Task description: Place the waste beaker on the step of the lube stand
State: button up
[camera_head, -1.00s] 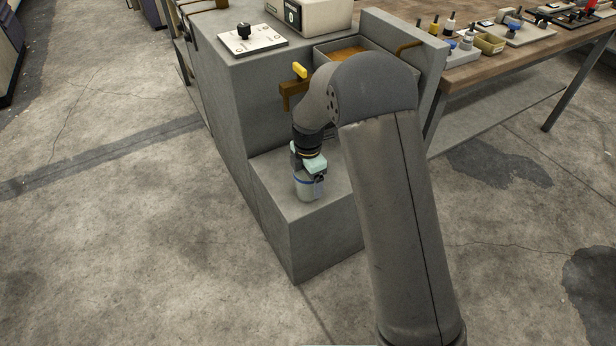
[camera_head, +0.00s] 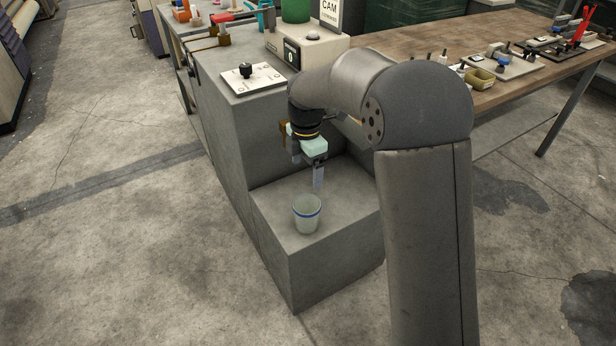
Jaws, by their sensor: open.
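The waste beaker (camera_head: 306,215), a pale translucent cup with a blue band near its rim, stands upright on the step (camera_head: 335,240) of the grey lube stand (camera_head: 222,120). It is near the step's left edge, and its open top is visible. My gripper (camera_head: 306,178) is open and empty, above and behind the beaker and apart from it. Its two fingers point down, and one is partly in front of the stand's face.
A plate with a black knob (camera_head: 250,78) and a beige box (camera_head: 306,45) sit on the stand's top. A wooden workbench (camera_head: 430,45) with small parts stands behind at right. The concrete floor (camera_head: 130,240) at left is clear.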

jog(key=shift+r, duration=0.25)
jog(key=s+d+r+m, duration=0.1)
jog(key=s+d+m, duration=0.6)
jog(key=s, duration=0.5)
jog(key=s+d+r+m, duration=0.1)
jog(key=s+d+m, duration=0.6)
jog(key=s+m, duration=0.5)
jog(key=shift+d+r, duration=0.35)
jog(key=shift+o, duration=0.4)
jog(key=s+d+f+m, duration=0.1)
jog(key=s+f+m, duration=0.1)
jog(key=s+m, duration=0.3)
jog(key=shift+s+d, duration=0.3)
jog(key=shift+s, duration=0.65)
